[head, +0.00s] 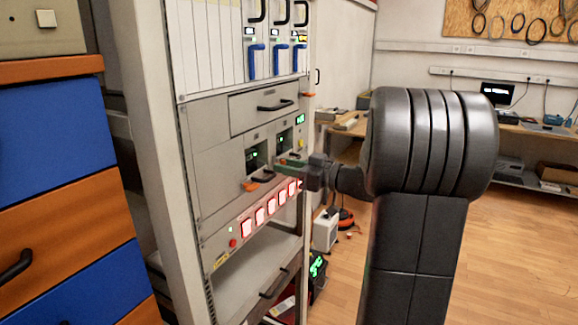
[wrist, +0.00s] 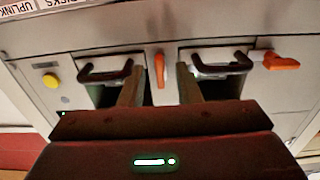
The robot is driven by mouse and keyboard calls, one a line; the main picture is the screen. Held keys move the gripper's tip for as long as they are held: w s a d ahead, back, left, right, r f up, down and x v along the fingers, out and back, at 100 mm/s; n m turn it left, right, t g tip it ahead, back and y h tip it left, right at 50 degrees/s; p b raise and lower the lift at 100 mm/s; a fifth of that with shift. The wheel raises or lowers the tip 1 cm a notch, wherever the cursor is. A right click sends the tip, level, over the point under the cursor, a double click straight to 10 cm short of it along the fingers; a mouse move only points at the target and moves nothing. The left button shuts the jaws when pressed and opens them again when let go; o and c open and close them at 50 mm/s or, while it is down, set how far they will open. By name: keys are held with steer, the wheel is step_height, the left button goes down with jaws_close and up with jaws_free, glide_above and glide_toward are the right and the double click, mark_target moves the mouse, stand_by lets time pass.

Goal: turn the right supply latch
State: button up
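The right supply latch (wrist: 159,70) is a small orange lever standing upright in the wrist view, on the grey panel between two black handles. My gripper (wrist: 160,82) has its two fingers spread, one on each side of the latch, with a gap visible on both sides. In the head view my gripper (head: 290,164) reaches the rack front from the right and hides this latch. The other orange latch (wrist: 282,61) lies sideways at the right of the wrist view; it also shows in the head view (head: 252,186).
The rack (head: 217,140) has a drawer (head: 270,108) above and a row of red-lit switches (head: 259,214) below. Black handles (wrist: 106,72) (wrist: 220,65) stand out on both sides of the fingers. A blue and orange cabinet (head: 62,140) is at left.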

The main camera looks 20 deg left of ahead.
steer(key=shift+c, duration=0.4)
jaws_close()
steer(key=shift+f+m+b, duration=0.1)
steer(key=shift+m+b, duration=0.3)
steer(key=shift+b, duration=0.1)
steer(key=m+b, duration=0.1)
steer(key=m, duration=1.6)
steer(key=shift+w, duration=0.15)
steer(key=shift+f, duration=0.1)
